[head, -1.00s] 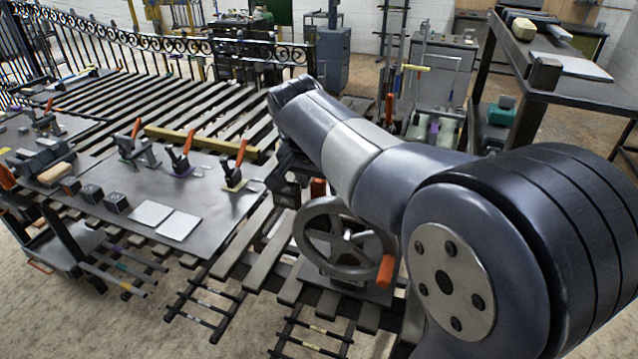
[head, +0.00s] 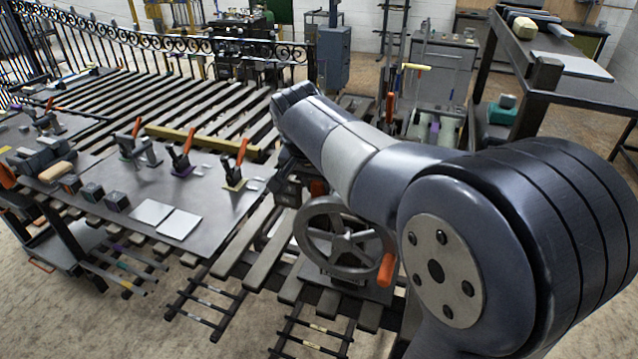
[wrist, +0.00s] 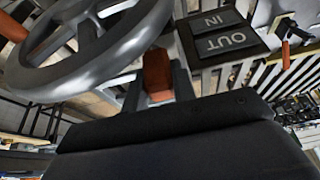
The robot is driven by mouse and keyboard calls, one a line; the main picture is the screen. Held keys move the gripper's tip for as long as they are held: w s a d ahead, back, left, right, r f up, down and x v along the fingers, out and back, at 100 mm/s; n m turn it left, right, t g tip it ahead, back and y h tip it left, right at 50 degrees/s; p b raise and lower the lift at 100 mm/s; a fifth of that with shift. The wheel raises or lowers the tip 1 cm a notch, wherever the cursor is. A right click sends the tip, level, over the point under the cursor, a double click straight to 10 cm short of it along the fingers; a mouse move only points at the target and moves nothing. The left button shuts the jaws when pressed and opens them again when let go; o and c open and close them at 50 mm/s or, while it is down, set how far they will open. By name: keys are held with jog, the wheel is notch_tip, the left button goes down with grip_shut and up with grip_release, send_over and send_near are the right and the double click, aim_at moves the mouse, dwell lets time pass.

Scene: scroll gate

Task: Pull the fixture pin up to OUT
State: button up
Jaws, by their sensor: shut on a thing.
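The fixture pin shows as an orange grip (wrist: 157,72) in the wrist view, between the two dark fingers of my gripper (wrist: 157,88). My gripper is shut on it. The orange grip also shows in the head view (head: 318,188), just above the handwheel and beside my gripper, which is partly hidden by my arm. A dark plate (wrist: 222,38) marked IN and OUT lies beside the pin in the wrist view. The pin's lower part and its height against the marks cannot be seen.
A grey handwheel (head: 343,238) with an orange knob (head: 386,270) stands close to my gripper. A steel table (head: 130,205) with several orange-handled clamps lies to the left. A dark workbench (head: 560,80) stands at the right.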

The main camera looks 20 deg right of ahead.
grip_shut()
jog(key=shift+w+r+p, duration=0.1)
jog(key=shift+r+p, duration=1.05)
jog(key=shift+r, duration=0.65)
jog(key=o, duration=1)
grip_release()
jog(key=v, duration=1)
jog(key=shift+r+b, duration=0.3)
jog(key=shift+r, duration=0.05)
jog(key=shift+f, duration=0.1)
